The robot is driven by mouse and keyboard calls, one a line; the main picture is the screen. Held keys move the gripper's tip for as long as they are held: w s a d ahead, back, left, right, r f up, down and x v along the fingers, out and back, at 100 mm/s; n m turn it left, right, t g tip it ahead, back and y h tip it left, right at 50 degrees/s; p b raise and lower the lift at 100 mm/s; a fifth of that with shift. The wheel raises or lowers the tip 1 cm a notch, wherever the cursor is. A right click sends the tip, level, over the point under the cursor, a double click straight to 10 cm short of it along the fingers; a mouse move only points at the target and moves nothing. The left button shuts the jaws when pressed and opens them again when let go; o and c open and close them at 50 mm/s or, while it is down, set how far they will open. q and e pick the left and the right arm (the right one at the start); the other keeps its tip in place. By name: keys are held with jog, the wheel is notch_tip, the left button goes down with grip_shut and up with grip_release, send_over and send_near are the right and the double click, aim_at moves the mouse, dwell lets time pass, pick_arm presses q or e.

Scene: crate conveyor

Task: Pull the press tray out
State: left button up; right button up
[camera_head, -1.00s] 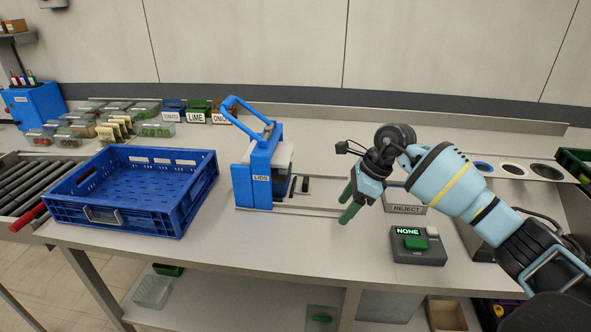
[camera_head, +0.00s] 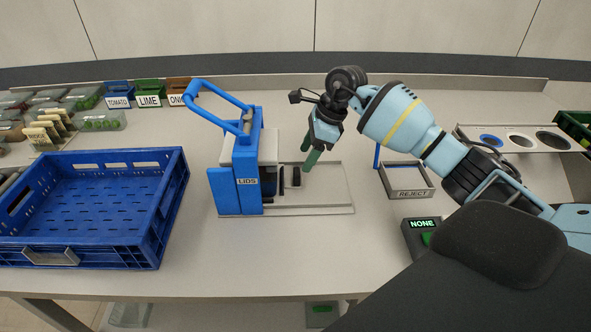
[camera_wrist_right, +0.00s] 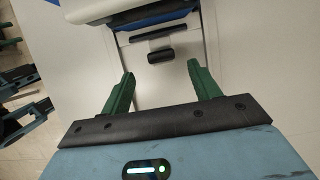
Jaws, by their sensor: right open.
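The blue and white press (camera_head: 247,165), marked LIDS, stands mid-table with its blue handle loop raised at the upper left. Its tray has a dark handle (camera_head: 296,176) at the press's right side, above a flat grey base plate (camera_head: 325,200). In the right wrist view the dark tray handle (camera_wrist_right: 161,57) lies ahead of the fingertips, roughly centred between them and apart from them. My right gripper (camera_head: 309,157) is open and empty, its green fingers pointing down just right of the handle; it also shows in the right wrist view (camera_wrist_right: 160,80). My left gripper is not identifiable in the head view.
A blue crate (camera_head: 168,205) stands at the left. A REJECT tray (camera_head: 408,194) and a box reading NONE (camera_head: 420,238) lie to the right. Labelled bins (camera_head: 149,92) line the back left. Open table lies in front of the press.

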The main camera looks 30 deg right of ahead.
aim_at(297, 172)
pick_arm(q)
jog(key=shift+w+r, duration=0.3)
jog(key=shift+w, duration=0.2)
pick_arm(e)
jog(key=shift+x, duration=3.55)
jog(key=shift+w, duration=0.1)
